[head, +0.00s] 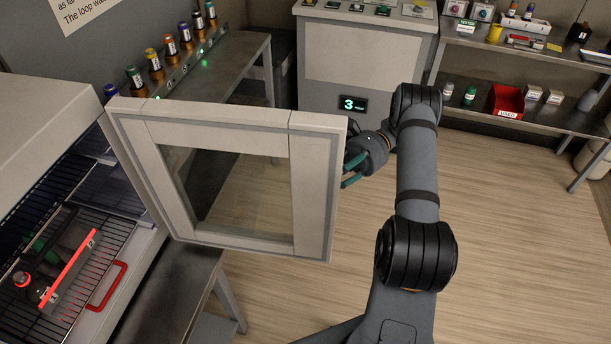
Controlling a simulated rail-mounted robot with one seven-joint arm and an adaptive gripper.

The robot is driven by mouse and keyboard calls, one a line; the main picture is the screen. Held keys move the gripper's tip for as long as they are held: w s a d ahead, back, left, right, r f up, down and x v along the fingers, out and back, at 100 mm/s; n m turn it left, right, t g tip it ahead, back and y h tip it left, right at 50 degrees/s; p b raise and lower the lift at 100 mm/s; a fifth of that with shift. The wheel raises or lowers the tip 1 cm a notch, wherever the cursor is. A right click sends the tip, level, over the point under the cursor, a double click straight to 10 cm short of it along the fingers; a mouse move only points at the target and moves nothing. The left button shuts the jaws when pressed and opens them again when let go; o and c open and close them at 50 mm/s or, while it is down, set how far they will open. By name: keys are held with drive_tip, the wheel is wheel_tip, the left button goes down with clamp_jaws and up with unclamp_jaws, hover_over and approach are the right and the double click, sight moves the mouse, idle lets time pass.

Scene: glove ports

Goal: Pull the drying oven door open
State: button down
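The drying oven door (218,119), a pale frame around a glass window, stands swung well out from the drying oven (50,125) at the left. The oven's chamber is uncovered, showing wire racks. My gripper (351,171) is at the door's free right edge, with its two teal fingers pointing left toward it. A gap shows between the fingers, but their tips are partly hidden at the door edge. No door handle is visible, so I cannot tell whether the fingers hold anything.
A rack (105,228) with a red handle (107,287) sits in the oven, carrying a dark item with a red bar. Capped vials (154,65) line a ledge behind the door. A cabinet (345,55) and shelves with a red bin (507,101) stand behind. Floor at right is clear.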

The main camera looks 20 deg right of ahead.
drive_tip(key=shift+w+d+f, duration=0.1)
drive_tip(key=shift+d, duration=0.2)
drive_tip(key=c, duration=2)
unclamp_jaws()
drive_tip(key=o, duration=0.4)
drive_tip(key=shift+d, duration=0.15)
drive_tip(key=shift+o, duration=0.2)
drive_tip(key=shift+a, duration=0.2)
